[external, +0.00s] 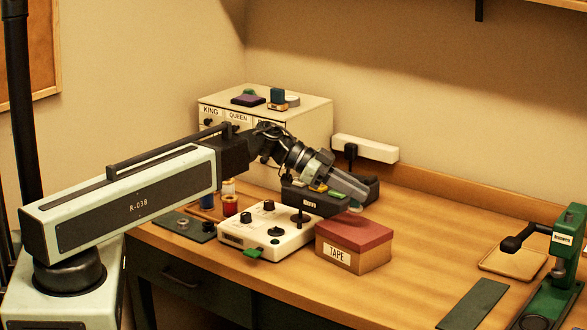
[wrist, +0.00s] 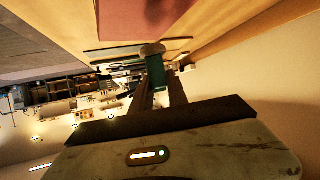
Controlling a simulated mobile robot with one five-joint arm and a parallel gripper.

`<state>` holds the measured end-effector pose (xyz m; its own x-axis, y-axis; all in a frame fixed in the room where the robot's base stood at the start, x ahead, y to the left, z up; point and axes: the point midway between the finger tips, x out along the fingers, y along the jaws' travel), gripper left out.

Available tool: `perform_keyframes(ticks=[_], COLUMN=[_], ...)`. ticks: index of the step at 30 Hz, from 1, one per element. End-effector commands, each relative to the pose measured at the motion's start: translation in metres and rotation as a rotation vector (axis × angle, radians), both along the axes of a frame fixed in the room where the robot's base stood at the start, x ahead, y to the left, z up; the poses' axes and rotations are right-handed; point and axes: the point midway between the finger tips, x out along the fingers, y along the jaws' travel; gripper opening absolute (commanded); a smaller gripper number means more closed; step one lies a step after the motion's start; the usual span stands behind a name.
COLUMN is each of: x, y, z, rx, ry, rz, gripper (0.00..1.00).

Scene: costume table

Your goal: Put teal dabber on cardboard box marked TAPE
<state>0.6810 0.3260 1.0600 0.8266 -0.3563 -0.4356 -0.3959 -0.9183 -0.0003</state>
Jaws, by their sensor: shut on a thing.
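The cardboard box marked TAPE (external: 337,255) has a red lid and stands on the table in front of my arm. My gripper (external: 352,192) is shut on the teal dabber (external: 355,206), which shows only as a small pale and teal end below the fingertips. In the wrist view the dabber (wrist: 158,68) sits between the two fingers, with a pale round end. The gripper is above the table, over or just behind the box's back edge; the exact gap is hard to tell. The red lid (wrist: 140,14) shows at the top of the wrist view.
A white control box (external: 266,232) with knobs stands left of the TAPE box. A dark device (external: 310,199) lies under my wrist. A white drawer cabinet (external: 312,120) and power strip (external: 364,149) are behind. A green press (external: 567,250) stands far right; the table between is mostly clear.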

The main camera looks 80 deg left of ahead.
Motion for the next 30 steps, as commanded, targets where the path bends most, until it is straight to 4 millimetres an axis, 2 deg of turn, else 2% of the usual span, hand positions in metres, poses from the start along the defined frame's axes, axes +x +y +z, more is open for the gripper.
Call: perform_keyframes(ticks=[4, 9, 11, 18, 22, 23, 25, 30], x=[0.000, 0.000, 0.000, 0.000, 0.000, 0.000, 0.000, 0.000], y=[0.000, 0.000, 0.000, 0.000, 0.000, 0.000, 0.000, 0.000], z=[-0.006, -0.037, -0.044, -0.040, -0.044, -0.044, -0.043, -0.043], rx=[0.000, 0.000, 0.000, 0.000, 0.000, 0.000, 0.000, 0.000], ry=[0.000, 0.000, 0.000, 0.000, 0.000, 0.000, 0.000, 0.000], rz=[0.000, 0.000, 0.000, 0.000, 0.000, 0.000, 0.000, 0.000], gripper=[0.00, 0.00, 0.00, 0.00, 0.00, 0.22, 0.41, 0.41])
